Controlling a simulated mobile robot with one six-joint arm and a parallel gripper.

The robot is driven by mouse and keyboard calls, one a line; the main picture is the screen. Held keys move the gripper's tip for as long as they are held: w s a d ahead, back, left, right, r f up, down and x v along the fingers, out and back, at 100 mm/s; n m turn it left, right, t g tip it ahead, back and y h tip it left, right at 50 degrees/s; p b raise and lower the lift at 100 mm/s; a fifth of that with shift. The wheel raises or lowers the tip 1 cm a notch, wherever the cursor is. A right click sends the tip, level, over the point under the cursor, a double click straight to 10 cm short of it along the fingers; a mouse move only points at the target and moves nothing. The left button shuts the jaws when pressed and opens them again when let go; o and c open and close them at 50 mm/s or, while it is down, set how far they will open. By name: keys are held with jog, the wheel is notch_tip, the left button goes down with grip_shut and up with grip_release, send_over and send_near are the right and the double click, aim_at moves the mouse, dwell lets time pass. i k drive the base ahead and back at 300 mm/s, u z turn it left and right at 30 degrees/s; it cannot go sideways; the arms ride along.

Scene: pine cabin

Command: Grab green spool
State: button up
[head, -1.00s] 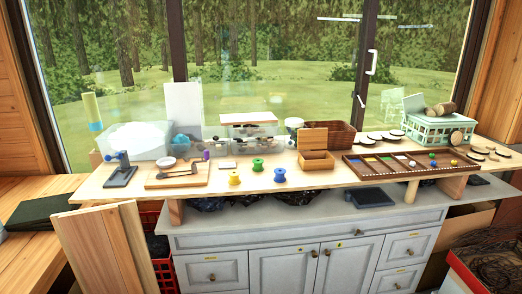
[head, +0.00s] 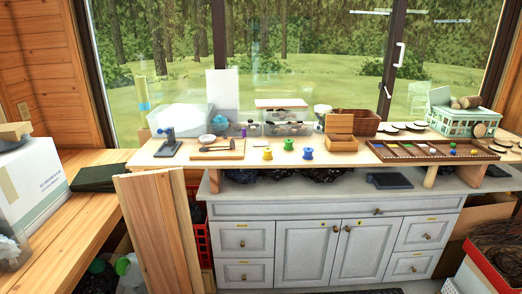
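The green spool (head: 288,145) stands upright on the wooden worktop (head: 228,168), in the middle of the head view. A yellow spool (head: 267,154) stands to its left and a little nearer. A blue spool (head: 308,153) stands to its right, also a little nearer. The spools stand apart, and nothing covers the green one. My gripper is not in view.
Behind the spools stand clear bins (head: 286,127). A small wooden box (head: 340,142) is to their right, and a dark sorting tray (head: 415,151) lies farther right. A board with tools (head: 217,149) lies left. Leaning planks (head: 158,230) stand before the worktop's left end.

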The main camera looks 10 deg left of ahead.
aim_at(289, 142)
jog(key=k, duration=0.8)
jog(key=u, duration=0.3)
jog(key=i, duration=0.65)
jog(key=u, duration=0.45)
jog(key=i, duration=1.9)
jog(key=z, duration=0.3)
